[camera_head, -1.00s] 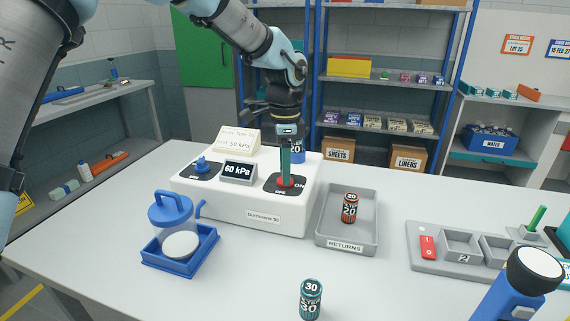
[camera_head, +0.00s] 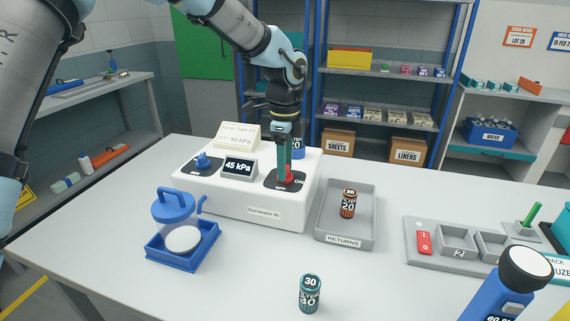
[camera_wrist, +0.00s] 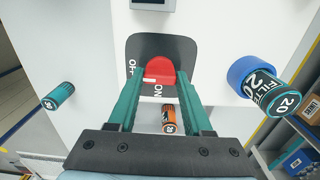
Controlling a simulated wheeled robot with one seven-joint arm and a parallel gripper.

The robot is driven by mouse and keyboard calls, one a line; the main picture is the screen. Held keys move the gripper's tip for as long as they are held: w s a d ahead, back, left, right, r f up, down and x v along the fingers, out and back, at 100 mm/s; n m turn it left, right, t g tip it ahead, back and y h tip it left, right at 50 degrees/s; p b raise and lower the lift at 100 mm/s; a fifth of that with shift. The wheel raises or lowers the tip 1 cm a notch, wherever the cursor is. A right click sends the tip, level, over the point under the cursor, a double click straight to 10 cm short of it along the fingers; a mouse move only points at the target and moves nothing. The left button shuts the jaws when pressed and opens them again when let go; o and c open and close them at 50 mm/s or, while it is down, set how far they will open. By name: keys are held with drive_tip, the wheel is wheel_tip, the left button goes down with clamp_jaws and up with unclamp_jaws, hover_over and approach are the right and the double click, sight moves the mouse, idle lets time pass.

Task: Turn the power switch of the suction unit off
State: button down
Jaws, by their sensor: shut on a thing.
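The suction unit (camera_head: 250,208) is a white box on the table with a display (camera_head: 239,168) reading 45 kPa. Its red power switch (camera_wrist: 160,70) sits on a dark plate marked OFF at the left and ON at the bottom in the wrist view. A white mark shows on the switch's lower left part. My gripper (camera_wrist: 157,82) is shut on the red switch, its green fingers on either side. In the head view my gripper (camera_head: 284,179) comes down from above and partly hides the switch (camera_head: 290,176).
A blue knob (camera_head: 203,160) is on the unit's left. The grey RETURNS tray (camera_head: 364,222) with a can (camera_head: 348,203) is close at right. A blue-lidded jar (camera_head: 172,208) stands left in front. A can (camera_head: 310,292) stands at the front.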

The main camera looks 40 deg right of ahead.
drive_tip(key=shift+c, duration=1.6)
unclamp_jaws()
wheel_tip(320, 180, up, 11)
drive_tip(key=b, duration=0.3)
drive_tip(key=shift+f, duration=0.1)
